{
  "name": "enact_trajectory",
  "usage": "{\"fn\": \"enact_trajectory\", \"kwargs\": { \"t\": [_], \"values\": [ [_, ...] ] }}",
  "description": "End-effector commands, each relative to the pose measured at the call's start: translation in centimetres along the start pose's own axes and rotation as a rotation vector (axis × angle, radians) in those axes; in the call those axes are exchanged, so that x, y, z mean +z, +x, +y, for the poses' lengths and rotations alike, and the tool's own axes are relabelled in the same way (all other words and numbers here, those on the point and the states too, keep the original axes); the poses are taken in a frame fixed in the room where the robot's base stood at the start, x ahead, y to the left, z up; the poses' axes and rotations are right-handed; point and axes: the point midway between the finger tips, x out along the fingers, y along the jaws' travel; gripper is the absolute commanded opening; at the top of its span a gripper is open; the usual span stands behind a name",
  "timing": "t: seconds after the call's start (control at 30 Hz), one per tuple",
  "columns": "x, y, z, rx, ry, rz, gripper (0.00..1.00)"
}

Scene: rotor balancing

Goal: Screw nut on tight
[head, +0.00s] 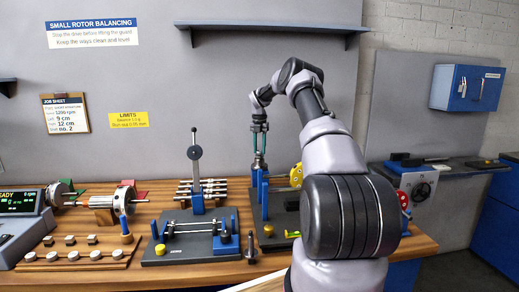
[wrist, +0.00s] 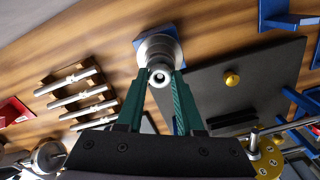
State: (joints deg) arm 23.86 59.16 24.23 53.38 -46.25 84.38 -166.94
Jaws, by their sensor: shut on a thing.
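My gripper (head: 259,153) points down over the back of the bench, right of the middle in the head view. In the wrist view its two green fingers (wrist: 160,84) are closed on the sides of a round silver metal piece, seemingly the nut (wrist: 158,52). A smaller round end with a dark centre shows in its middle. A blue base (wrist: 146,31) shows behind it. I cannot tell how far the nut is threaded or whether it is seated.
A black plate with a yellow knob (wrist: 232,79) lies right of the fingers in the wrist view. A rack of silver shafts (wrist: 82,98) is to the left. A yellow disc (head: 296,176) stands close to my arm. A dark balancing stand (head: 190,247) is in front.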

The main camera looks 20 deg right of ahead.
Motion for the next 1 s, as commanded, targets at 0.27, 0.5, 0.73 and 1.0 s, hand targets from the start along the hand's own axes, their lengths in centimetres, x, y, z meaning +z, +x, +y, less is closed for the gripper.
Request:
{"fn": "enact_trajectory", "kwargs": {
  "t": [0.27,0.5,0.73,1.0],
  "values": [
    [-0.05,0.12,-0.01,-0.003,0.457,0.0,0.0],
    [-0.07,0.22,-0.01,-0.003,0.858,-0.001,0.0],
    [-0.11,0.3,0.0,-0.003,1.246,0.0,0.0],
    [-0.09,0.35,-0.09,-0.004,1.504,0.0,0.0]
  ]
}}
